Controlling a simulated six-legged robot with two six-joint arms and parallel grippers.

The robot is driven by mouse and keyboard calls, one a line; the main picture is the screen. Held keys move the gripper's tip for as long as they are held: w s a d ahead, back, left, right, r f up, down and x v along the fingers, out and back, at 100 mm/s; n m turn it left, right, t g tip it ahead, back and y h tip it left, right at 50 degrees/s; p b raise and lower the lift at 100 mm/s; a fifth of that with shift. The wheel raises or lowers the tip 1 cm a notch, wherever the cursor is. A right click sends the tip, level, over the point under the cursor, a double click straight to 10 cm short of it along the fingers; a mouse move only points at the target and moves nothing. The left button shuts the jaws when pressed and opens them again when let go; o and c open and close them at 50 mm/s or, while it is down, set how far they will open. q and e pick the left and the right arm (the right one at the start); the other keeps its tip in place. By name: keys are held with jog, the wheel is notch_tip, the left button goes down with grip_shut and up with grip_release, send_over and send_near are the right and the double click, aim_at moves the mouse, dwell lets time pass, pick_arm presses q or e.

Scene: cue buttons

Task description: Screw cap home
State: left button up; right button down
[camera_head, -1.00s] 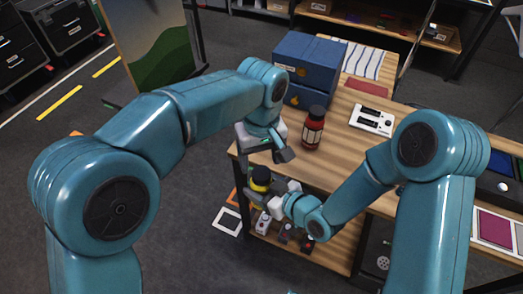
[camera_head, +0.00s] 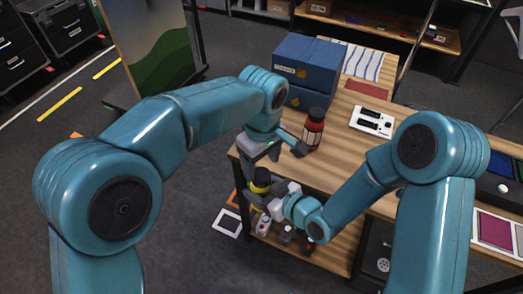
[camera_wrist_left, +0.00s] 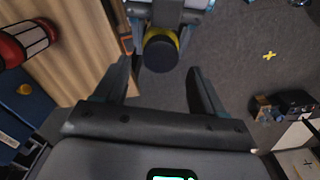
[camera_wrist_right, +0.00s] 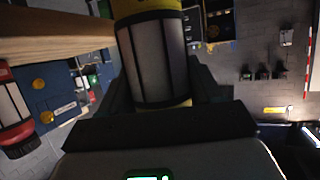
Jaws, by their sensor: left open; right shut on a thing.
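A bottle with yellow bands and a dark cap (camera_head: 261,175) is held upright beside the table's front left corner. My right gripper (camera_head: 262,194) is shut on it. The right wrist view shows its pale label (camera_wrist_right: 155,62) between the fingers; its top is out of that view. My left gripper (camera_head: 278,157) is open above the bottle. In the left wrist view the dark cap (camera_wrist_left: 160,53) is beyond and between the spread fingers, apart from them. I cannot tell whether the cap is fully seated.
A red bottle (camera_head: 314,128) stands on the wooden table (camera_head: 338,150) close to my left gripper. Blue boxes (camera_head: 305,65) and a white panel (camera_head: 371,121) are behind it.

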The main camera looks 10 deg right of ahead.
aim_at(262, 174)
pick_arm(q)
jog(key=shift+f, duration=2.05)
jog(key=c, duration=1.1)
jog(key=m, duration=0.4)
jog(key=shift+m, duration=0.3)
jog(key=m, duration=0.5)
jog(key=o, duration=1.2)
jog(key=shift+d, duration=0.1)
